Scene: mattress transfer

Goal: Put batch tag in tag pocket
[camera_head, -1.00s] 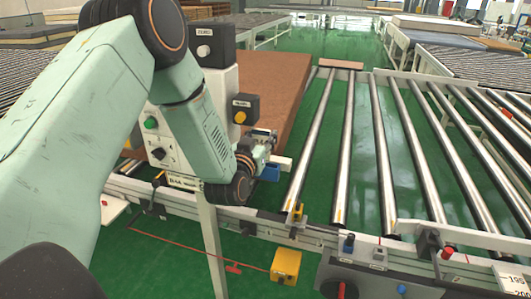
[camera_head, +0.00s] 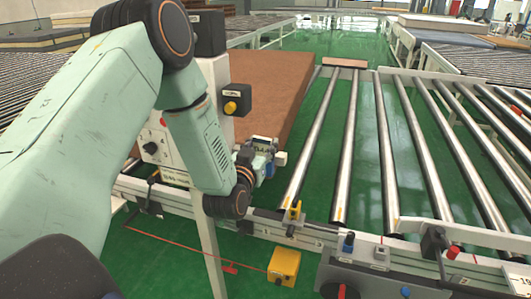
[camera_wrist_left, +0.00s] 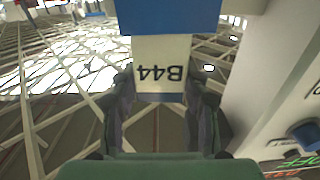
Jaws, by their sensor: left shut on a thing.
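My left gripper (camera_head: 258,150) is small in the head view, beside the control post and above the near end of the rollers. In the left wrist view its two fingers (camera_wrist_left: 160,100) are shut on the batch tag (camera_wrist_left: 162,55). The tag is white with a wide blue band, and its print "B44" appears upside down. In the head view, a small blue patch shows at the gripper, probably part of the tag (camera_head: 270,168). I cannot make out the tag pocket for certain in either view. My right gripper is not in view.
The control post with a yellow button (camera_head: 231,107) stands close beside my left arm. A brown board (camera_head: 275,85) lies behind it. The roller conveyor (camera_head: 388,150) fills the right side. A yellow box (camera_head: 284,266) is low at the front, above green floor.

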